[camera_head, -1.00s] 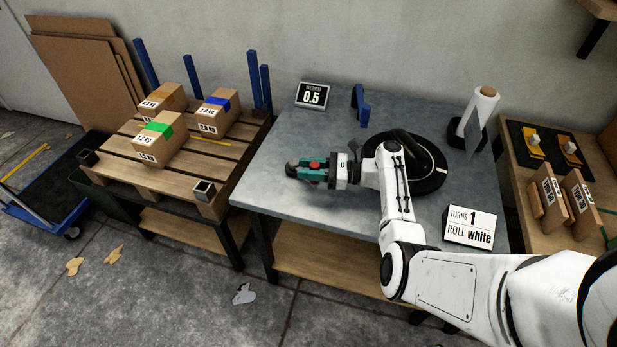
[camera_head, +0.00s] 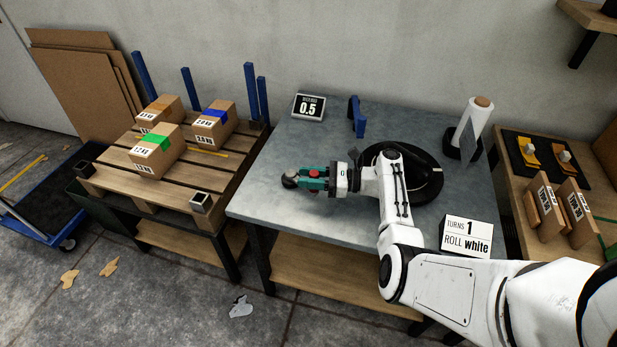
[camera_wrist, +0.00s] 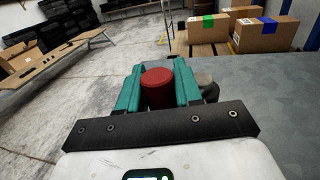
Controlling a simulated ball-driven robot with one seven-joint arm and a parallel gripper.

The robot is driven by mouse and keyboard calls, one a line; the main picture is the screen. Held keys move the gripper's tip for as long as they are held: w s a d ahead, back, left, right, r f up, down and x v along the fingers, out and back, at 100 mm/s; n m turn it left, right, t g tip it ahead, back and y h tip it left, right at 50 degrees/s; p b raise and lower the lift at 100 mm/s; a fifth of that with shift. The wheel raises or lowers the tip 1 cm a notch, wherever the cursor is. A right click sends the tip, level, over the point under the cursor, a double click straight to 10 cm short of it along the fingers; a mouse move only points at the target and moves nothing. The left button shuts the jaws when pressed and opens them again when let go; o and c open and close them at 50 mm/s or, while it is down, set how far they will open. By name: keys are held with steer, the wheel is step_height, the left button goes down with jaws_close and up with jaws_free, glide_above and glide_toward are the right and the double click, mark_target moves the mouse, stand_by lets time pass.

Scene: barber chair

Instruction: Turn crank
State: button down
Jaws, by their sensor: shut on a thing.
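My gripper (camera_head: 313,179) is over the left part of the grey table, with its teal fingers pointing left. The fingers are shut on a red knob, which shows as a red cylinder (camera_wrist: 157,88) between them in the wrist view. A dark rounded piece (camera_head: 290,180) is at the fingertips; a grey round piece (camera_wrist: 207,88) shows beside the right finger. A black round base (camera_head: 428,186) lies on the table behind my wrist. My arm hides part of it, and the link between knob and base cannot be seen.
A sign (camera_head: 466,236) reads "TURNS 1, ROLL white". A white roll (camera_head: 474,125) stands at the back right, and a blue bracket (camera_head: 357,117) at the back. A pallet (camera_head: 125,185) with boxes is left of the table.

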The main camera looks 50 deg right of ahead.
steer(key=shift+s+d+f, duration=0.1)
steer(key=shift+s+f, duration=0.15)
steer(key=shift+s, duration=0.2)
steer(key=c, duration=1)
jaws_free()
steer(key=shift+s+d+r, duration=0.1)
steer(key=shift+r, duration=0.05)
steer(key=shift+o, duration=0.8)
steer(key=shift+w, duration=0.2)
steer(key=shift+v, duration=3.75)
